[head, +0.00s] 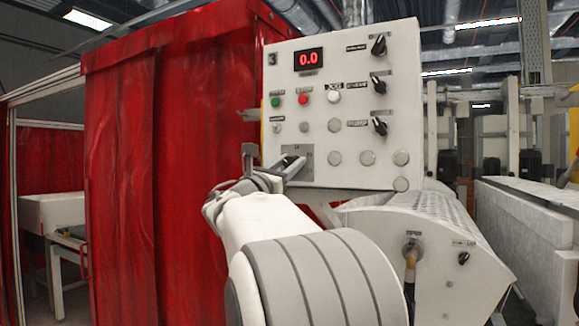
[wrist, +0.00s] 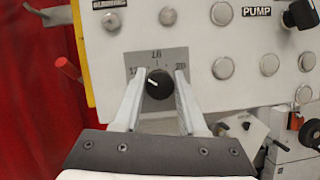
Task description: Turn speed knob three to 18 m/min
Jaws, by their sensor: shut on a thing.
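The white control panel (head: 330,60) is marked 3 and has a red display (head: 309,59) reading 0.0. A grey dial plate (head: 300,149) is low on its left. In the wrist view, the round black speed knob (wrist: 158,88) sits on that plate (wrist: 160,55). A pale mark on the knob points up and left, between the left number, which looks like 12, and the top number, which looks like 16. The right number is partly hidden by a finger. My gripper (wrist: 160,76) is shut on the knob, one finger on each side. It also shows in the head view (head: 285,168).
Black rotary switches (head: 379,84) line the panel's right side. Green (head: 275,102), red (head: 303,98) and white (head: 334,97) buttons are above the dial. A red curtain (head: 165,150) hangs left of the panel. A white machine housing (head: 430,240) stands below right.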

